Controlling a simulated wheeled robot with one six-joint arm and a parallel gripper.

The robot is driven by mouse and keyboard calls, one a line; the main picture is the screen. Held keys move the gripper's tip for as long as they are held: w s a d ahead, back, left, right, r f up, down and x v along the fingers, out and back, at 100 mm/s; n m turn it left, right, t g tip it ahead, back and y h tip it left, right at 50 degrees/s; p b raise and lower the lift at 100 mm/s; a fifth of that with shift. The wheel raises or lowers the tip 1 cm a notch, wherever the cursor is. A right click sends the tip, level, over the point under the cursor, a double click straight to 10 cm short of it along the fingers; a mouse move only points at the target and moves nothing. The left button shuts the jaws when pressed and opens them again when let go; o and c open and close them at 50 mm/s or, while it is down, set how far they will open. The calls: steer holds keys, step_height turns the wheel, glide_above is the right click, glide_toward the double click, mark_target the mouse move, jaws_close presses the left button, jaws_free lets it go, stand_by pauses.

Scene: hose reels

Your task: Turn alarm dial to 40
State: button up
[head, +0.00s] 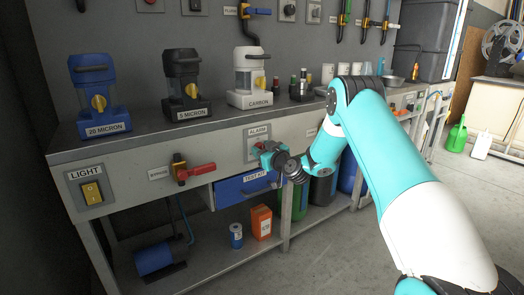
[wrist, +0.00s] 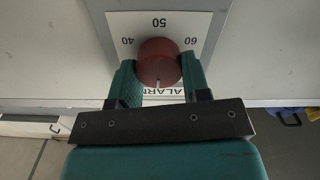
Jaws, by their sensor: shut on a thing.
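The alarm dial (wrist: 158,62) is a round red knob on a white plate (wrist: 205,22) labelled ALARM, which appears upside down in the wrist view. The plate shows 40, 50 and 60 around the knob. A pale pointer mark on the knob sits at its lower edge in the wrist view, on the side away from 50 and towards the ALARM lettering. My gripper (wrist: 160,80) is shut on the knob, one green finger on each side. In the head view my gripper (head: 270,153) is at the alarm plate (head: 258,136) and hides the knob.
Below the dial is a blue TEST KIT drawer (head: 243,188). A red-handled valve (head: 195,171) is to its left, and a LIGHT switch (head: 91,192) is further left. Three filter housings, including the white CARBON one (head: 249,80), stand on the bench above.

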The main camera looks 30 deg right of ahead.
steer(key=shift+d+f+m+p, duration=0.1)
steer(key=shift+m+p, duration=1.25)
steer(key=shift+m, duration=2.5)
steer(key=shift+d+f+m+p, duration=0.15)
steer(key=shift+m+p, duration=1.2)
steer(key=shift+m, duration=2.45)
steer(key=shift+d+f+m+p, duration=0.1)
steer(key=shift+m+p, duration=1.25)
steer(key=shift+m, duration=2.5)
steer(key=o, duration=0.9)
steer(key=shift+o, duration=0.2)
